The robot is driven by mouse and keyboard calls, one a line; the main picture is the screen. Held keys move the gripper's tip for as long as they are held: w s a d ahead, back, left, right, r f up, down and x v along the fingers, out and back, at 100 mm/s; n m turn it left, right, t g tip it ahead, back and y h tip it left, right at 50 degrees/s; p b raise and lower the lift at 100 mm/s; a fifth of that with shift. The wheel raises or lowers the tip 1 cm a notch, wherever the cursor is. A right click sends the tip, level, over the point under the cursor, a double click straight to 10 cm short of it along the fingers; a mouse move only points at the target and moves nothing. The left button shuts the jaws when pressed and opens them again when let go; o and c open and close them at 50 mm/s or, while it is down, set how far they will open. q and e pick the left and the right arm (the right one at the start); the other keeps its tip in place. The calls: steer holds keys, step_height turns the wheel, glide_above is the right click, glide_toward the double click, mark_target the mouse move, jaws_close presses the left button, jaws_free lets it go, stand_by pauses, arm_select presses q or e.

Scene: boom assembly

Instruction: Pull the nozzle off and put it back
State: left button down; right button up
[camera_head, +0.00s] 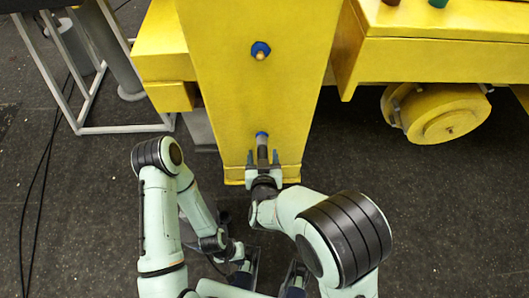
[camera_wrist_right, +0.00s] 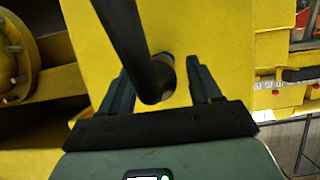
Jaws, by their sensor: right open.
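The nozzle (camera_head: 262,153) is a dark tube at a blue ring (camera_head: 262,135) low on the yellow boom (camera_head: 225,110). My right gripper (camera_head: 263,157) is open, with one finger on each side of the nozzle. In the right wrist view, the dark nozzle (camera_wrist_right: 130,35) passes between the spread fingers of my right gripper (camera_wrist_right: 163,75), with visible gaps on both sides. My left gripper (camera_head: 276,260) is low in the head view, below the boom's end. Its two fingers look spread, with nothing visible between them. Its lower part is partly cut off.
A second blue fitting (camera_head: 260,50) with an orange tip sits higher on the boom. A yellow round housing (camera_head: 436,112) is at the right. A grey metal frame (camera_head: 120,128) and black cables are at the left. The dark floor (camera_head: 430,220) is clear at lower right.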

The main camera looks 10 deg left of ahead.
steer(key=shift+s, duration=0.1)
jaws_close()
stand_by(0.3)
steer(key=shift+s+d, duration=0.1)
steer(key=shift+s, duration=0.15)
stand_by(0.4)
steer(key=shift+s+d, duration=0.2)
steer(key=shift+s, duration=0.5)
steer(key=shift+s+d, duration=0.2)
steer(key=shift+s, duration=0.5)
steer(key=shift+s+d, duration=0.2)
steer(key=shift+s, duration=0.5)
